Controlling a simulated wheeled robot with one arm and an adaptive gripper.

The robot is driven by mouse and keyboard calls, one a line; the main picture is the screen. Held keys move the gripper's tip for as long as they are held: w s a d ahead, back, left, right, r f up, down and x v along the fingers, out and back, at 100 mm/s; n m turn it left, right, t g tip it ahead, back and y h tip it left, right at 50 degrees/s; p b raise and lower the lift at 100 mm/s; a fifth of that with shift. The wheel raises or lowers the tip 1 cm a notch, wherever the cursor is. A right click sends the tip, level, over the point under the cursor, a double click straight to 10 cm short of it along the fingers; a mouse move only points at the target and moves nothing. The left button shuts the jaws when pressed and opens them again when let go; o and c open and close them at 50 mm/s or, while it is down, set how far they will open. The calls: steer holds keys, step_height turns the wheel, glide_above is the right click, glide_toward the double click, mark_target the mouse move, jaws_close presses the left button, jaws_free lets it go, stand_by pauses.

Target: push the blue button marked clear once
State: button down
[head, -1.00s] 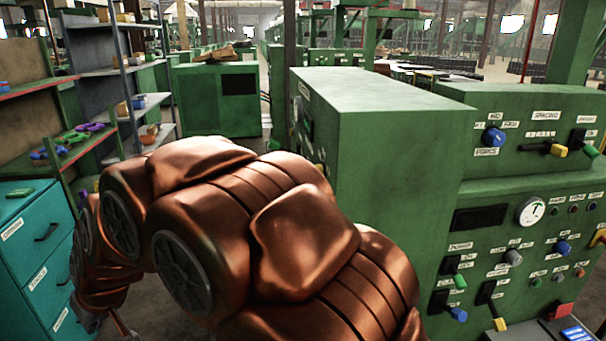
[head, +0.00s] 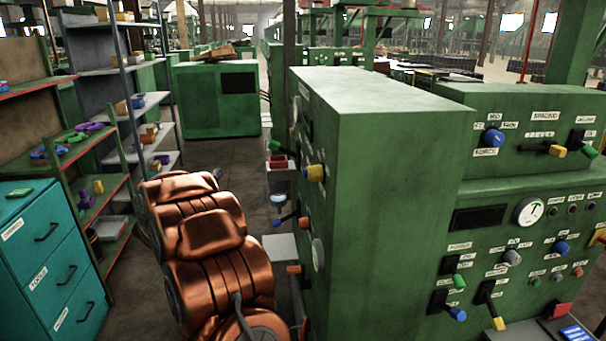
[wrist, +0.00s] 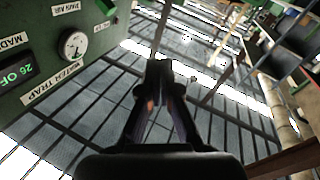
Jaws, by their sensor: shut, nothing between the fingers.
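No button that I can read as "clear" shows in either view. A small panel with a bright blue part (head: 577,334) sits at the lower right edge of the head view, cut off by the frame; its lettering is too small to read. My gripper (wrist: 160,72) is shut and empty in the wrist view, pointing out over dark floor-like panels. A green machine face with a round gauge (wrist: 73,44) labelled "water trap" stands to its left, apart from it. In the head view my gripper cannot be made out clearly beyond my copper arm.
A tall green cabinet (head: 395,190) stands between my arm and the control panel (head: 520,230) with knobs, levers and a gauge. Shelves (head: 100,160) and teal drawers (head: 45,265) line the left. Free floor (head: 215,155) lies between the shelves and the cabinet.

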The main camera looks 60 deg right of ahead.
mark_target(305, 173)
steer(key=s+d+m+g+h, duration=0.3)
steer(key=s+d+g, duration=0.4)
steer(key=s+g, duration=0.2)
steer(key=s, duration=0.2)
steer(key=shift+s+f+m+h, duration=0.3)
steer(key=shift+m, duration=0.1)
steer(key=shift+s, duration=0.1)
steer(key=s+d+b, duration=0.3)
steer(key=s+d, duration=0.2)
steer(key=s, duration=0.1)
steer(key=shift+s+d, duration=0.15)
steer(key=shift+s, duration=0.15)
steer(key=shift+s+d, duration=0.1)
steer(key=shift+s, duration=0.05)
stand_by(0.8)
steer(key=shift+s+d, duration=0.2)
steer(key=shift+s, duration=0.05)
